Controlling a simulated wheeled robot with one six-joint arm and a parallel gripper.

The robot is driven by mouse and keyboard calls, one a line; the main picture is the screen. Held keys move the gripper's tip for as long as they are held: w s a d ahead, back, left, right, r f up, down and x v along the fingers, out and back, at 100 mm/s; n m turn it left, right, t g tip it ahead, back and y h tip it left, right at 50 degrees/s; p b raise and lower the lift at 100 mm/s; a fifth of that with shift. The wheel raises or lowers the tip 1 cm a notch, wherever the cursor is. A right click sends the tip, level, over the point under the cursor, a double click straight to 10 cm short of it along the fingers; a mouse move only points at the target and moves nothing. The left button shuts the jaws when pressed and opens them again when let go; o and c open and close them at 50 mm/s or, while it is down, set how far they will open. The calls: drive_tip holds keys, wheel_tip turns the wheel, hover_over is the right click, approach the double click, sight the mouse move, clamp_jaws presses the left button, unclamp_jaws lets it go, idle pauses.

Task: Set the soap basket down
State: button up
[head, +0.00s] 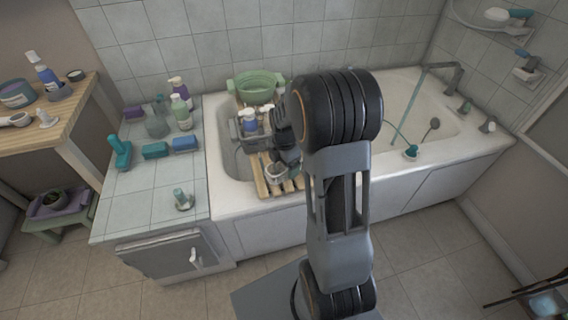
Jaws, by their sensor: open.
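The soap basket (237,133) is a small grey basket holding bottles, among them a blue one with a white pump top (250,124). It appears to rest upright on the wooden slatted bath rack (262,188) across the left part of the bathtub. My gripper (272,139) is at the basket's right side, open. My own arm hides part of the gripper and the basket's right end, so I cannot tell whether the fingers touch the basket.
The tiled ledge (140,205) at left holds bottles, sponges and a brush. The bathtub (430,150) extends right, with a tap (445,72) at its far end.

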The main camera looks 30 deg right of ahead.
wheel_tip(320, 180, up, 12)
drive_tip(key=p, duration=0.4)
drive_tip(key=s+a+r+m+t, duration=0.1)
drive_tip(key=s+a+r+m, duration=0.1)
drive_tip(key=s+a+m, duration=0.2)
drive_tip(key=s+a+r+m+t, duration=0.2)
drive_tip(key=s+a+m, duration=0.3)
drive_tip(key=s+m, duration=0.5)
drive_tip(key=shift+r+m, duration=0.3)
drive_tip(key=shift+m, duration=2.8)
drive_tip(key=w+p+v, duration=0.2)
drive_tip(key=p+v, duration=0.8)
drive_tip(key=w+r+p+v, duration=0.1)
drive_tip(key=w+p+v, duration=0.2)
drive_tip(key=p+v, duration=0.7)
drive_tip(key=shift+s+a+r+t, duration=0.3)
drive_tip(key=shift+r+t, duration=0.1)
drive_tip(key=shift+r, duration=0.35)
